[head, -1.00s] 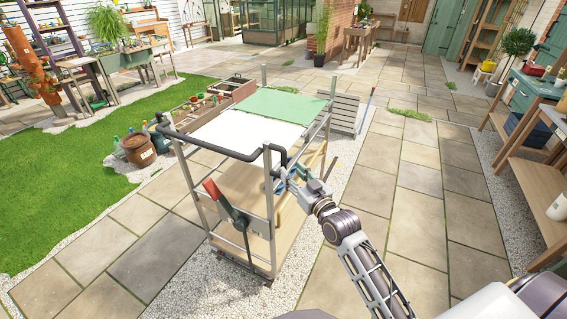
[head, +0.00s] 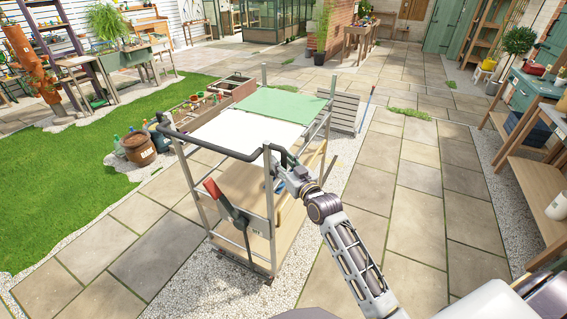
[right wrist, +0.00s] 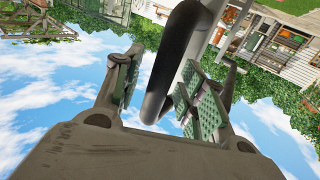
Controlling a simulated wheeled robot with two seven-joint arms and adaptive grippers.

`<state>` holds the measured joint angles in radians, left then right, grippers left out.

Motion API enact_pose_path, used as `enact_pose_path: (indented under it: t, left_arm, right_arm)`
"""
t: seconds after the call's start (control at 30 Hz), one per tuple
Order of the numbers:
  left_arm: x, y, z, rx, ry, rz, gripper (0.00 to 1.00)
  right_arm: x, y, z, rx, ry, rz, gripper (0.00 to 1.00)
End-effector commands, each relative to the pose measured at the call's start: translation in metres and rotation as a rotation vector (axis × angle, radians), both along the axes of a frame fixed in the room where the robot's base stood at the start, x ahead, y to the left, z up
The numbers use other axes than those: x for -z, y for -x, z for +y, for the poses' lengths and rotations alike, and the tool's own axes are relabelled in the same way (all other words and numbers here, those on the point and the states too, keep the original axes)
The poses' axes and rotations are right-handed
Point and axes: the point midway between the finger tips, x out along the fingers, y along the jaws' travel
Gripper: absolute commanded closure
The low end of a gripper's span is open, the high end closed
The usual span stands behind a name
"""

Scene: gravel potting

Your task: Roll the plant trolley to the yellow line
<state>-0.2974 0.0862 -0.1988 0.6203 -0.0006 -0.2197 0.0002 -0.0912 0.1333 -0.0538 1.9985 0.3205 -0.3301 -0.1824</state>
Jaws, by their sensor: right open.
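The plant trolley (head: 247,131) stands upright on the paving and gravel ahead, with a white and a green top panel, a metal frame and a wooden lower shelf. Its dark push handle (head: 215,150) runs along the near side. A red-tipped lever (head: 213,189) is on the near end. My right gripper (head: 284,177) is at the handle's right end. In the right wrist view, the handle (right wrist: 180,45) passes between the open fingers (right wrist: 160,88); I cannot tell whether they touch it. My left gripper is out of view. I cannot make out a yellow line.
A barrel pot (head: 139,149) and wooden crates (head: 230,87) stand left of and behind the trolley. A slatted crate (head: 344,112) is at its far right. A workbench (head: 525,150) lines the right side. Open paving (head: 415,170) lies between trolley and bench.

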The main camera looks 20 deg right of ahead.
Motion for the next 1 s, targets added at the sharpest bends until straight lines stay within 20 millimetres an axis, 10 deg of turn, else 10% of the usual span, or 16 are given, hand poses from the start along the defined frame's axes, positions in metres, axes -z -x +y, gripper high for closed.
enact_pose_path:
  t: [0.3, 0.63, 1.0]
  left_arm:
    - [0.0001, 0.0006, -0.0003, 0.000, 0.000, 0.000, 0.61]
    - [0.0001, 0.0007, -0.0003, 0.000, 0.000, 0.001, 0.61]
    - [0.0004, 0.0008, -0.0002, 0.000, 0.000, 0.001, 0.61]
  right_arm:
    - [0.0004, -0.0008, 0.0001, 0.000, 0.000, 0.001, 0.59]
    - [0.0005, -0.0006, 0.0001, 0.000, 0.000, 0.001, 1.00]
    - [0.0006, -0.0019, -0.0011, 0.000, 0.001, 0.001, 1.00]
